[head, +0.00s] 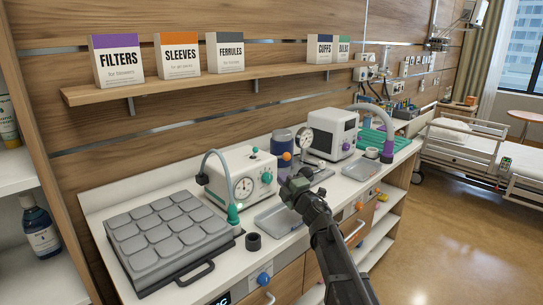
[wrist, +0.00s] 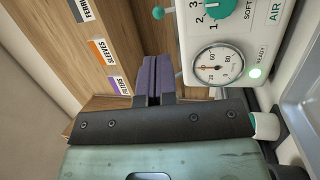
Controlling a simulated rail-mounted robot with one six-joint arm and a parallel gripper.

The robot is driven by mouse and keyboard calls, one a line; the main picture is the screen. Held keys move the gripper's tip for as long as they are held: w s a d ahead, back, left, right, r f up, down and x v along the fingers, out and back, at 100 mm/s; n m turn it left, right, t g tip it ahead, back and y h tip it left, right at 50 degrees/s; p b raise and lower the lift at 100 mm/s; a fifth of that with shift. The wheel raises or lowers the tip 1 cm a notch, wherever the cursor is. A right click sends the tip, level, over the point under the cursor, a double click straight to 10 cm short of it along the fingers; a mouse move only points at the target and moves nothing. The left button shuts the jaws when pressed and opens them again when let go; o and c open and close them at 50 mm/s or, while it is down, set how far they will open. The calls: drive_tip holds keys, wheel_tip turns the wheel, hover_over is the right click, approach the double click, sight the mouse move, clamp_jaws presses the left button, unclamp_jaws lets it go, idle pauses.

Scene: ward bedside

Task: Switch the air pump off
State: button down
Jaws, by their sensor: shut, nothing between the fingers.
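The air pump is a white box (head: 234,172) on the counter, with a round gauge and teal knobs. In the wrist view the pump (wrist: 229,98) fills the upper right, with a gauge (wrist: 218,66), a teal dial (wrist: 214,8) numbered 1 to 3, and an AIR label. A small teal knob on a stem (wrist: 158,13) stands out from the pump's edge. My gripper (head: 287,179) is just right of the pump in the head view. Its purple fingers (wrist: 152,80) are shut and empty, apart from the knob.
A grey hose arches from the pump to a green connector (head: 232,213). A grey padded pad (head: 165,232) lies left, metal trays (head: 280,219) in front. A second white machine (head: 327,133) and a blue canister (head: 282,143) stand behind. A shelf with boxes (head: 178,54) hangs above.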

sight(260, 163)
drive_tip(key=shift+s+a+r+y, duration=0.1)
drive_tip(key=shift+s+a+y, duration=0.2)
drive_tip(key=shift+a+y, duration=0.1)
drive_tip(key=shift+w, duration=0.1)
drive_tip(key=p+x, duration=0.3)
drive_tip(key=x, duration=1)
drive_tip(key=shift+w+a, duration=0.25)
drive_tip(key=shift+w, duration=0.15)
